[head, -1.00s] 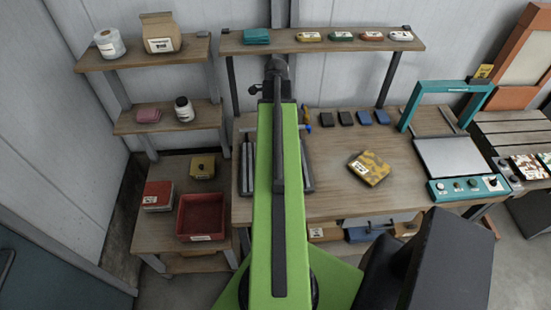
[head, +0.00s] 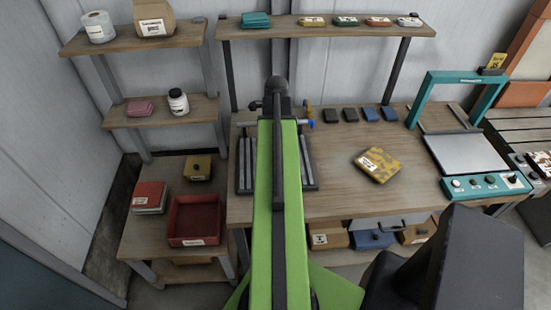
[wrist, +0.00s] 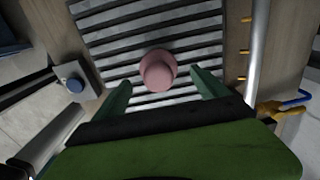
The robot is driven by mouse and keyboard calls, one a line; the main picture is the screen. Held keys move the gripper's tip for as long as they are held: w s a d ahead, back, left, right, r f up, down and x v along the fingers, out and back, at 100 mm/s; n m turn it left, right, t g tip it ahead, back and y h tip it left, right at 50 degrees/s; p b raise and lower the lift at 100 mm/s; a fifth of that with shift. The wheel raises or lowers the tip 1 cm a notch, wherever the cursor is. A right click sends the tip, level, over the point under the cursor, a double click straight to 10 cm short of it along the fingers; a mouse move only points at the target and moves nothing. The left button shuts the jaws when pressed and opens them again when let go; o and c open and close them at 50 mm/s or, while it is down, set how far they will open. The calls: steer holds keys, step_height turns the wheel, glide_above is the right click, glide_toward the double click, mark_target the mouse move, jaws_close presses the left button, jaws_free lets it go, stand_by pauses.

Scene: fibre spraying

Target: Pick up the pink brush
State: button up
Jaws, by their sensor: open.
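The pink brush (wrist: 157,72) shows in the wrist view as a rounded pink shape on a grey slatted rack (wrist: 112,31). My gripper (wrist: 161,79) is open, its two green fingers apart on either side of the near part of the brush. I cannot tell whether either finger touches it. In the head view my green arm hides the brush and the gripper; only the sides of the rack (head: 246,166) show.
A blue-handled tool (wrist: 294,98) and a metal bar lie right of the rack in the wrist view. The bench (head: 345,200) holds a yellow patterned block (head: 377,164) and a teal-framed press (head: 466,152).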

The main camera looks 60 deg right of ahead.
steer(key=f+b, duration=0.4)
steer(key=f, duration=0.1)
steer(key=shift+a+f, duration=0.1)
steer(key=shift+a, duration=0.1)
steer(key=shift+r, duration=0.2)
steer(key=c, duration=1.5)
steer(key=shift+r, duration=0.15)
step_height(320, 180, up, 4)
steer(key=p, duration=0.4)
steer(key=s+r+p, duration=0.2)
steer(key=s, duration=0.2)
steer(key=s+r+p, duration=0.2)
steer(key=s, duration=0.1)
steer(key=s+r+p, duration=0.2)
steer(key=s+p, duration=0.1)
steer(key=s, duration=0.1)
steer(key=shift+s+d+r, duration=0.15)
steer(key=shift+s+r, duration=0.2)
